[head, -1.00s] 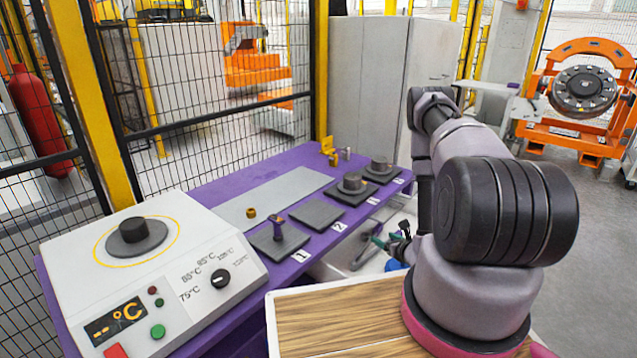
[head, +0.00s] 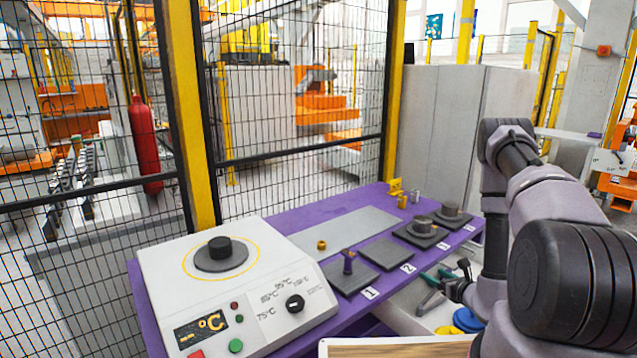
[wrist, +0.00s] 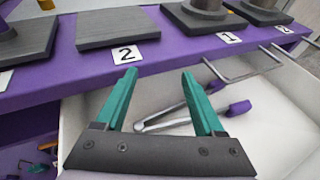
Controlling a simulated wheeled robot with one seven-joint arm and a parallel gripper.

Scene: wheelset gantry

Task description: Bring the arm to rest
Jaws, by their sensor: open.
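My arm reaches down on the right side of the head view, and my gripper (head: 436,288) hangs in front of the purple bench, partly hidden by distance and clutter. In the wrist view my gripper (wrist: 158,78) shows two teal fingers spread apart with nothing between them. The fingers stand over an open white drawer (wrist: 285,120) below the bench edge. A metal tool with a purple handle (wrist: 238,108) lies in the drawer beyond the fingers. I cannot tell whether the fingers touch anything.
The purple bench (head: 330,215) carries a white heater (head: 240,285) and several numbered dark pads. Dark round parts stand on the far pads. A mesh fence (head: 290,100) and a grey cabinet (head: 465,130) stand behind.

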